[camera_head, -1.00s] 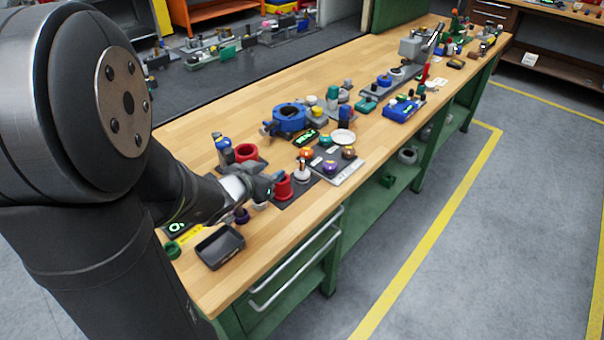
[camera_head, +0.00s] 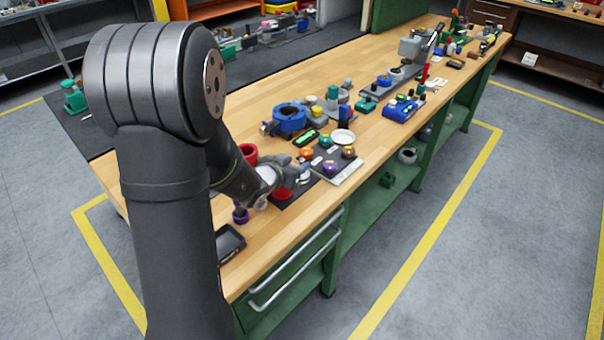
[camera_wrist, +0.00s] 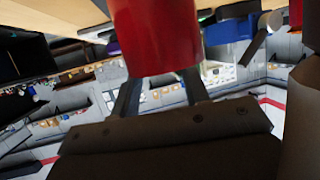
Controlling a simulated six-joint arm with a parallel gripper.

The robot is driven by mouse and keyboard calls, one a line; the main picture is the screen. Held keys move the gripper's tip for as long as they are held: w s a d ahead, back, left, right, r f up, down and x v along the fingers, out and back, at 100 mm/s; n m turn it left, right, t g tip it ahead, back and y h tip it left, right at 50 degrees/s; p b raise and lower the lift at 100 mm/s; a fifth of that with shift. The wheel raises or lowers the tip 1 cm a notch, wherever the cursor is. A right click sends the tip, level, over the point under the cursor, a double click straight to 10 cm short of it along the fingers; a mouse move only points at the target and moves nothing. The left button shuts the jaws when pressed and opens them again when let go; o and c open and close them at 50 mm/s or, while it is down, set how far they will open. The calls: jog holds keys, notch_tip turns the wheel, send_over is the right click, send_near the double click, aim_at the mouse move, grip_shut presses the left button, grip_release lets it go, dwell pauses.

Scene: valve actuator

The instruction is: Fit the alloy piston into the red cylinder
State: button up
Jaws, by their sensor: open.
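A red cylinder (camera_head: 284,194) stands on a dark plate near the front edge of the bench, partly hidden by my gripper. My gripper (camera_head: 298,168) is open just above and behind it in the head view. In the wrist view a large red cylindrical body (camera_wrist: 156,38) fills the top middle, and the two fingers of my gripper (camera_wrist: 162,92) show apart on either side below it. I cannot tell whether they touch it. A small pale, metallic-looking piece (camera_head: 305,176), possibly the alloy piston, is partly hidden beside the fingertips.
Another red hollow part (camera_head: 248,151) stands behind my wrist. A black tray (camera_head: 229,243) and a purple part (camera_head: 240,215) are in front. Bare wood lies along the front edge.

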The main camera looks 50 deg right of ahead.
aim_at(301, 160)
jog(key=shift+r+x, duration=0.15)
jog(key=shift+x, duration=1.2)
jog(key=shift+r+x, duration=0.1)
jog(key=shift+x, duration=1.2)
jog(key=shift+s+d, duration=0.15)
jog(key=shift+s, duration=0.05)
grip_shut()
